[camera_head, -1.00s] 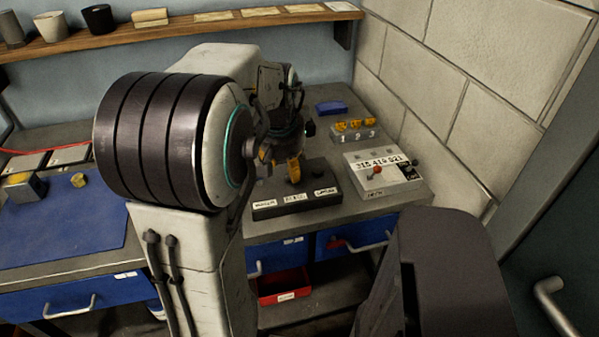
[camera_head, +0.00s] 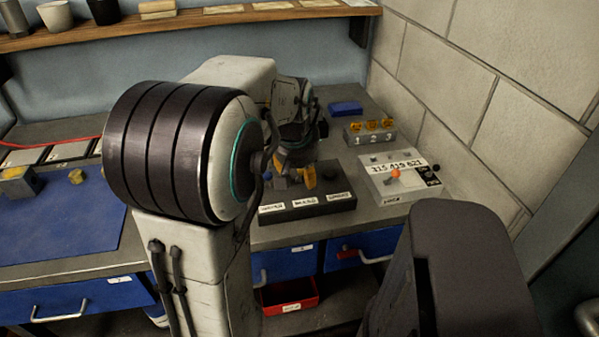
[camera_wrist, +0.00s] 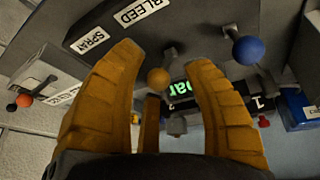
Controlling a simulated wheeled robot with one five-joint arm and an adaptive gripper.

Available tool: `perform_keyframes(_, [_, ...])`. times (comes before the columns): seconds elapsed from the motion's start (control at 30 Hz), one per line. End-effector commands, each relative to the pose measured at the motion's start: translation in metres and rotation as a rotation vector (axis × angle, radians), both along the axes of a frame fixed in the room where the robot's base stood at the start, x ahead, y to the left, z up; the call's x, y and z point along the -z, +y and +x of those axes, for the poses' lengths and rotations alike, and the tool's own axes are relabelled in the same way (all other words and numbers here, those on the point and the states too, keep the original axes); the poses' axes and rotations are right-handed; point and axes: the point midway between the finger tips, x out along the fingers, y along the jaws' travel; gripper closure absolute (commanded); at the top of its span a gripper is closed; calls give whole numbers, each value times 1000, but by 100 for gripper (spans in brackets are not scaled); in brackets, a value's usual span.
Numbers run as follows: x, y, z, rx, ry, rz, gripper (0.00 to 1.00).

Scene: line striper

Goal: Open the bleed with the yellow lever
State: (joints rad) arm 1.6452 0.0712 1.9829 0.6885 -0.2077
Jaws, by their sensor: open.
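The yellow lever's round knob (camera_wrist: 158,79) shows in the wrist view between the two orange fingers of my gripper (camera_wrist: 163,58). The fingers are open, one on each side of it, with gaps visible; contact is not seen. The lever rises from a dark control box (camera_head: 306,206) with white labels. The BLEED label (camera_wrist: 143,10) and the SPRAY label (camera_wrist: 91,40) are near the left finger. A lever with a blue knob (camera_wrist: 248,50) stands right of the right finger. In the head view, my gripper (camera_head: 296,176) is over the box, and my arm hides part of it.
A grey panel with an orange-knobbed lever (camera_head: 394,174) stands right of the box. Behind it is a numbered block with yellow pieces (camera_head: 372,126). A blue block (camera_head: 346,108) lies farther back. A red tray (camera_head: 290,296) sits below, near blue drawers (camera_head: 366,249).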

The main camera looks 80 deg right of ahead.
Motion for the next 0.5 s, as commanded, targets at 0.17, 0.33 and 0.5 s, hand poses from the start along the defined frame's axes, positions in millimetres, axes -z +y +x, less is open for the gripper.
perform_keyframes(0.17, [5, 1, -2, 3, 1, 0, 55])
perform_keyframes(0.33, [5, 1, -2, 3, 1, 0, 55])
perform_keyframes(0.5, [5, 1, -2, 3, 1, 1, 64])
